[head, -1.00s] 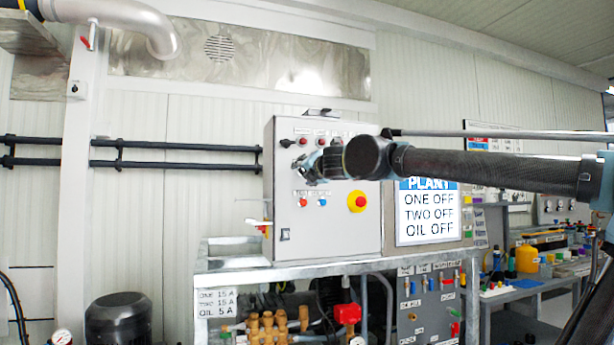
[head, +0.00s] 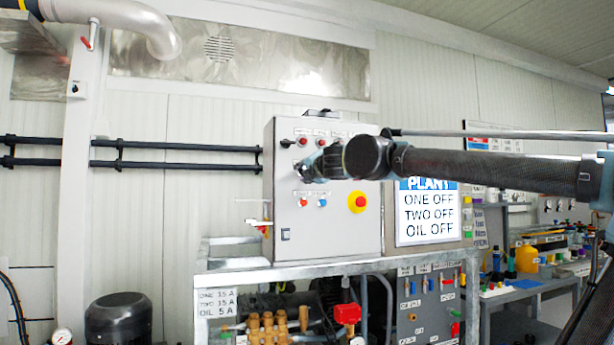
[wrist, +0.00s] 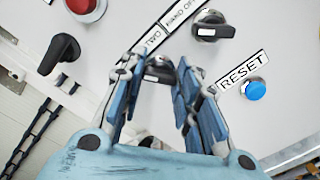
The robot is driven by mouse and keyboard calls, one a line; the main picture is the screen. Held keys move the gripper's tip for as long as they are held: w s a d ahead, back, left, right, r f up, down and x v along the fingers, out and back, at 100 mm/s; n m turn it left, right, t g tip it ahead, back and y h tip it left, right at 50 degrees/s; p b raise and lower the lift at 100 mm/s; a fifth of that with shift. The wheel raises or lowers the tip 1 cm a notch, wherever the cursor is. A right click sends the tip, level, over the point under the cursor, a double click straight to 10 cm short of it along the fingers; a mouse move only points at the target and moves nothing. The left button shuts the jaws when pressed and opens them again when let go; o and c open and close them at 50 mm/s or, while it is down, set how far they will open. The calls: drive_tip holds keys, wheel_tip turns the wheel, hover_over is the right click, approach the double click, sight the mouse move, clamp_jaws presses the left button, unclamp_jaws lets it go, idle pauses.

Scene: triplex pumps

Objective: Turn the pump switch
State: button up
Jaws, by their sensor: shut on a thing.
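The grey control cabinet (head: 328,235) stands on a metal frame in the head view. My gripper (wrist: 161,65) is at its front panel, with its blue fingers on either side of a small black rotary switch (wrist: 158,72) below a label reading TWO. The jaws are shut on this switch, and the fingers hide part of it. In the head view my gripper (head: 304,170) reaches the panel from the right, and my wrist hides the switch. Two other black rotary switches show in the wrist view, one at the left (wrist: 60,53) and one at the top (wrist: 212,27).
A blue RESET button (wrist: 255,90) sits close to the right finger. A red button (wrist: 85,7) is at the upper left. A red emergency stop (head: 358,202) is lower on the cabinet. A sign (head: 428,213) reads ONE OFF, TWO OFF, OIL OFF.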

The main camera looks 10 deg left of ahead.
drive_tip(key=m, duration=0.6)
drive_tip(key=shift+d+f, duration=0.1)
drive_tip(key=shift+m, duration=0.4)
drive_tip(key=o, duration=1.1)
drive_tip(key=shift+w, duration=0.15)
drive_tip(key=shift+c, duration=0.2)
drive_tip(key=v, duration=1.2)
